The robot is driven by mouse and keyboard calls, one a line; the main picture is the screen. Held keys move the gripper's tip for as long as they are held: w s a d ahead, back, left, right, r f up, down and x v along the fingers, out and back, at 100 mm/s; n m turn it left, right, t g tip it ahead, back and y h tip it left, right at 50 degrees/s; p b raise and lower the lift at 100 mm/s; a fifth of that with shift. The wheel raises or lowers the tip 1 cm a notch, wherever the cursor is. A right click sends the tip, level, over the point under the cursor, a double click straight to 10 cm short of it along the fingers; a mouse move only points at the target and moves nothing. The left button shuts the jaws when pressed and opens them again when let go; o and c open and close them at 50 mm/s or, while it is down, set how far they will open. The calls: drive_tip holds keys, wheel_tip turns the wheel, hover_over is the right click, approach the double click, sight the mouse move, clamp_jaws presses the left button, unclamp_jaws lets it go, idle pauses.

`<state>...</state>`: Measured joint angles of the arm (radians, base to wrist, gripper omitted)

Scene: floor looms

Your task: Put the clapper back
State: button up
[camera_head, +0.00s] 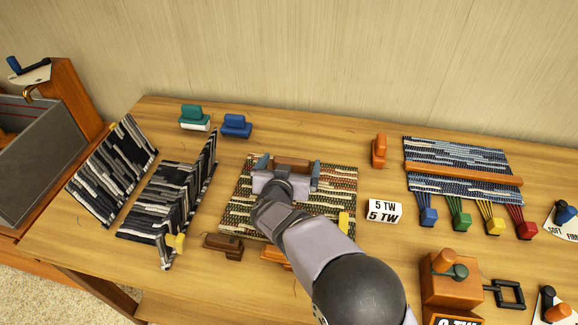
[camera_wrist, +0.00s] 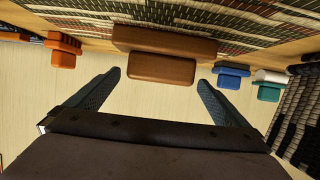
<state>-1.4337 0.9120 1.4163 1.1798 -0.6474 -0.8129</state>
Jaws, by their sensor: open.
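A brown wooden block with a narrower grip (camera_head: 292,164), likely the clapper, is on the patterned woven mat (camera_head: 238,214), near its far edge. In the wrist view the brown block (camera_wrist: 160,68) is straight ahead, its broader part against the mat. My gripper (camera_head: 288,166) is open above the mat, one finger towards each side of the block. In the wrist view the fingertips (camera_wrist: 159,77) flank the grip, with no clear contact. My arm hides part of the mat and the block's near side.
Similar teal (camera_head: 194,117), blue (camera_head: 236,125) and orange (camera_head: 379,150) blocks stand around the mat. A dark brown block (camera_head: 223,243) lies at its near edge. Striped woven panels (camera_head: 170,205) stand left; a blue weaving (camera_head: 455,168) lies right.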

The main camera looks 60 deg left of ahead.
drive_tip(key=shift+r, duration=0.1)
drive_tip(key=v, duration=1.2)
drive_tip(key=shift+b, duration=0.35)
drive_tip(key=shift+w, duration=0.15)
